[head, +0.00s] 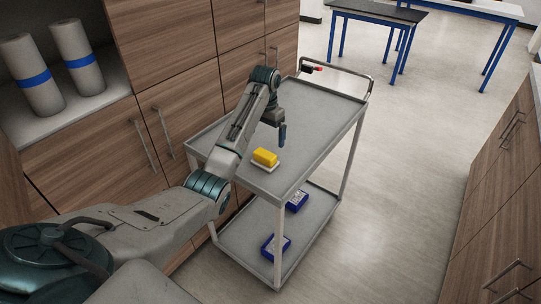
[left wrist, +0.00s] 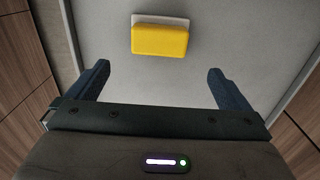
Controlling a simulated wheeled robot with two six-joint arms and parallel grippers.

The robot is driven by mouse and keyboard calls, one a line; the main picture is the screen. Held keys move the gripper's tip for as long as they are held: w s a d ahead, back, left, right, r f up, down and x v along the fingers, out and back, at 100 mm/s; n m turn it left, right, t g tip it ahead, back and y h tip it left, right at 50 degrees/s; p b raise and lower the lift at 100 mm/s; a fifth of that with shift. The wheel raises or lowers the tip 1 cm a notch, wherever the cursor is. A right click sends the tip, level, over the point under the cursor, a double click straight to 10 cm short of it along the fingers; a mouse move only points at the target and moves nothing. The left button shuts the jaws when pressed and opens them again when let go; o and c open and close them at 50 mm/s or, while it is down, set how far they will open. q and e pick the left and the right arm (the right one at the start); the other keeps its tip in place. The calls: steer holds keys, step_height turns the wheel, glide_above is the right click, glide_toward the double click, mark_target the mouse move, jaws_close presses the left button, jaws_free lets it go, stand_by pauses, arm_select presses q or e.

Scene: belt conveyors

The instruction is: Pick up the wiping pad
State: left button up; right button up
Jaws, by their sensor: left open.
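The wiping pad (head: 265,157) is a yellow block with a white layer under it. My left gripper (head: 282,133) is above the cart top, behind and a little right of the pad in the head view. In the left wrist view its fingers (left wrist: 158,78) are spread wide with nothing between them. My right gripper is not in view.
Blue boxes (head: 275,247) lie on the cart's lower shelf. A small red-tipped item (head: 312,69) is at the cart's far end. Wooden cabinets (head: 180,110) stand close on the cart's left. Two rolls (head: 32,75) stand in a niche. Open floor (head: 420,150) is to the right.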

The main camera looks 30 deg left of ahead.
mark_target(265, 154)
arm_select(q)
steer(key=f, duration=0.1)
steer(key=s+f, duration=0.1)
steer(key=f, duration=0.1)
steer(key=shift+s+f, duration=0.1)
steer(key=shift+f, duration=0.05)
steer(key=shift+f+p, duration=0.3)
step_height(265, 154, down, 4)
steer(key=shift+f+p, duration=0.2)
steer(key=shift+p, duration=0.9)
steer(key=shift+f, duration=0.55)
steer(key=c, duration=1)
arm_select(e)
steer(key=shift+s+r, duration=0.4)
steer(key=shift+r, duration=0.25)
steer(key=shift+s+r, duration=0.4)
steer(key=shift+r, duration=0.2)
arm_select(q)
steer(key=shift+r, duration=0.15)
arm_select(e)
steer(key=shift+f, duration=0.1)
